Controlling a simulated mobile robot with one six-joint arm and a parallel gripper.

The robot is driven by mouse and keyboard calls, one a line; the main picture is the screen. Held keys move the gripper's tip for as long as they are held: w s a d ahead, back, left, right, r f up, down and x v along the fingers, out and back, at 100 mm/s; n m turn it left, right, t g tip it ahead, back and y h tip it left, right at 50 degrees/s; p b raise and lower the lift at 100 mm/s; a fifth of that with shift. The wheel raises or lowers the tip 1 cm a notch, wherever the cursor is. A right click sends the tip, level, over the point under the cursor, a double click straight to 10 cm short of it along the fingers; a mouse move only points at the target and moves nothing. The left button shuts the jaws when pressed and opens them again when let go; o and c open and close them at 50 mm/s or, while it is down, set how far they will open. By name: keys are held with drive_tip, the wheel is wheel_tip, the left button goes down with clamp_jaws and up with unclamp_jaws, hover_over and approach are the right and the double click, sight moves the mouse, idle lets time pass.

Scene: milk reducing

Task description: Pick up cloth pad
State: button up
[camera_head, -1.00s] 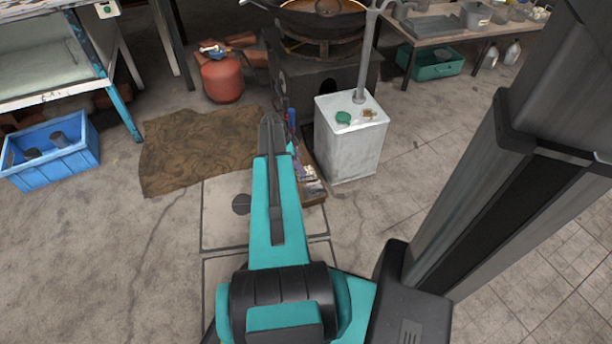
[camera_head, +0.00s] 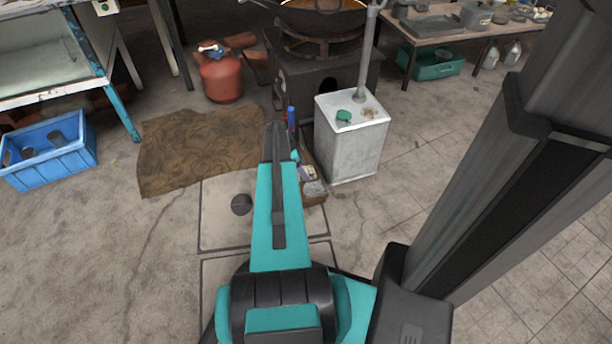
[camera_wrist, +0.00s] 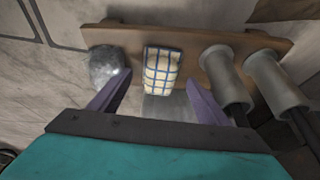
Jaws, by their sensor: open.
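The cloth pad (camera_wrist: 161,68) is cream with a blue check and lies on a brown wooden board (camera_wrist: 136,37) in the wrist view. My gripper (camera_wrist: 159,77) is open, with its two purple fingers spread on either side of the pad. No contact between fingers and pad can be made out.
On the board, a silvery rounded object (camera_wrist: 106,68) is left of the pad, and two grey cylinders (camera_wrist: 222,70) (camera_wrist: 272,77) are to its right. A grey metal can (camera_head: 350,145) stands close to the board. A brown mat (camera_head: 195,150) lies to the left.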

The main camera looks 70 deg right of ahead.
drive_tip(key=shift+x, duration=1.05)
drive_tip(key=c, duration=1.2)
drive_tip(key=shift+r, duration=0.2)
wheel_tip(320, 180, up, 28)
drive_tip(key=p, duration=0.8)
drive_tip(key=shift+f, duration=0.1)
